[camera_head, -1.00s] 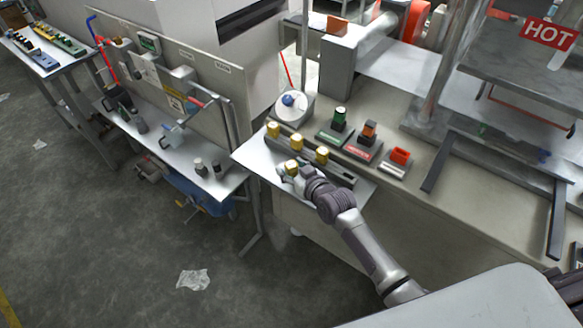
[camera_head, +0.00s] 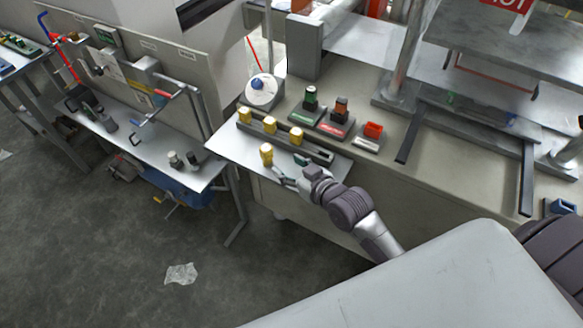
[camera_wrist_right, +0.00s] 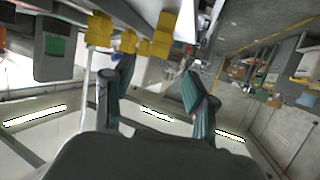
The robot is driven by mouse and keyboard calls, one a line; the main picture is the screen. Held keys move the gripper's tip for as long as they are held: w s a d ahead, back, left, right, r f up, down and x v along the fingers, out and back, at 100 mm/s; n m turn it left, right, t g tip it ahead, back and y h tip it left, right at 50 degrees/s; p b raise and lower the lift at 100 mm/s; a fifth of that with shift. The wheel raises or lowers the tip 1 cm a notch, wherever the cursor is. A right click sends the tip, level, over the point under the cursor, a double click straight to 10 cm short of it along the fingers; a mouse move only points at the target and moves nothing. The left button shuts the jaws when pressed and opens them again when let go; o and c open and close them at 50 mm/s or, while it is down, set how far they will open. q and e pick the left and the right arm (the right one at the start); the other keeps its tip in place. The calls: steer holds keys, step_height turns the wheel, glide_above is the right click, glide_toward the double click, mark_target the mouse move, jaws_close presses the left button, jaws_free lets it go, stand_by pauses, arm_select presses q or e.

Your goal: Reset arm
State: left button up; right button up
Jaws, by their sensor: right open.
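My right gripper (camera_head: 288,168) is open and empty over the front of the white shelf (camera_head: 228,145). A yellow knob-like piece (camera_head: 266,153) stands upright on that shelf, just left of the fingertips and apart from them. Three more yellow pieces (camera_head: 270,124) sit in a row on a dark rail (camera_head: 318,153) behind it. In the right wrist view the two teal-padded fingers (camera_wrist_right: 158,78) are spread with nothing between them, and yellow pieces (camera_wrist_right: 163,35) show beyond. My left gripper is not in view.
Green (camera_head: 310,99), orange-brown (camera_head: 341,109) and red (camera_head: 373,130) items on labelled bases stand behind the rail. A white round device (camera_head: 262,92) with a blue knob is at the back left. A side bench (camera_head: 145,145) with tools stands left. Open floor lies in front.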

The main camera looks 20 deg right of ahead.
steer(key=shift+s+r, duration=0.1)
steer(key=shift+s, duration=0.15)
stand_by(0.3)
steer(key=s+d+f+m+g+h, duration=0.15)
steer(key=s+g, duration=0.35)
steer(key=s, duration=0.7)
steer(key=s+f+n+g+h, duration=0.1)
steer(key=s+f+g+h, duration=0.3)
steer(key=s, duration=0.8)
step_height(320, 180, down, 24)
steer(key=s+g+y, duration=0.1)
steer(key=g+y, duration=0.1)
steer(key=s+d+f+g, duration=0.1)
steer(key=s+d+f, duration=0.2)
steer(key=s+f, duration=1.3)
steer(key=shift+s+d+f, duration=0.15)
steer(key=shift+s+f, duration=0.05)
steer(key=shift+s, duration=0.25)
